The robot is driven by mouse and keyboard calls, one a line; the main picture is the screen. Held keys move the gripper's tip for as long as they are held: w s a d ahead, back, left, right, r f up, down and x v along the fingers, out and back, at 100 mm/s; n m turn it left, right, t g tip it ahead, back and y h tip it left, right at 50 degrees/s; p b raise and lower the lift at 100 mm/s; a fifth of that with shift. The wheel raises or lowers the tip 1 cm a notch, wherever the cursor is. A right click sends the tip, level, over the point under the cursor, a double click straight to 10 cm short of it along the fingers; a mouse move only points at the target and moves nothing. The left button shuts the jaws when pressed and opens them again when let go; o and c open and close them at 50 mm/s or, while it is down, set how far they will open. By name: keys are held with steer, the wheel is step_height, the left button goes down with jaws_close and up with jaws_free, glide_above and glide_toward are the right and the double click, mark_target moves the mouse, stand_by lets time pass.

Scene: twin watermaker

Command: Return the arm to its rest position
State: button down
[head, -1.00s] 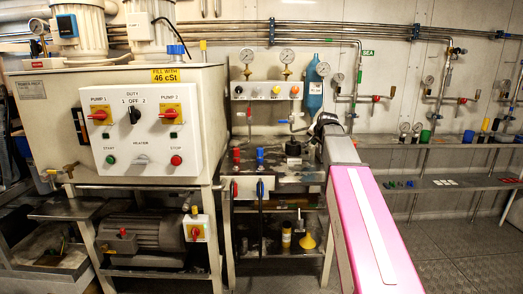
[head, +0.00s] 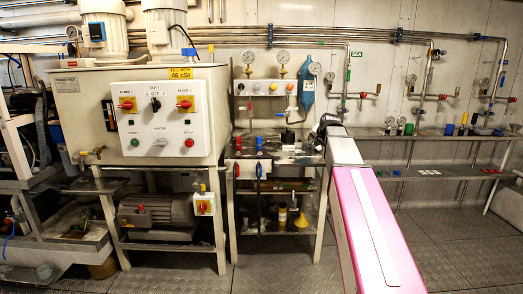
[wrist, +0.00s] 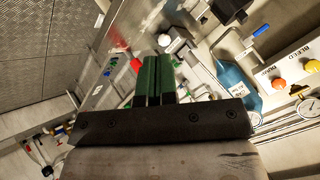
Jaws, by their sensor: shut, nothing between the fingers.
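My gripper (wrist: 153,80) shows in the wrist view as two green fingers pressed together, with nothing between them. In the head view my arm, with its pink link, reaches from the bottom right up toward the bench (head: 262,157). Its dark wrist end is near the right end of that bench, and the fingertips cannot be made out there. The wrist view is tilted and shows the blue cylinder (wrist: 236,82) to the right of the fingers; I cannot tell how far away it is. The cylinder also shows in the head view (head: 306,90).
A control cabinet (head: 160,118) with switches and a motor (head: 157,212) below stands at left. Gauges and a valve panel (head: 265,88) are on the wall behind the bench. A shelf (head: 440,172) runs along the right. The metal floor (head: 270,268) in front is clear.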

steer(key=s+a+f+n+g, duration=0.2)
steer(key=s+f+g, duration=0.1)
steer(key=s+f, duration=0.7)
steer(key=s+a+f+n+g, duration=0.2)
steer(key=s+f+n+g, duration=0.1)
steer(key=s+f, duration=0.8)
steer(key=s+a+f+n+g+h, duration=0.1)
steer(key=s+a+f+n+g, duration=0.1)
steer(key=s+f, duration=0.9)
step_height(320, 180, down, 5)
steer(key=shift+s+a+r+n+g, duration=0.15)
steer(key=shift+s+a+n+g, duration=0.1)
steer(key=shift+a+n+g, duration=0.25)
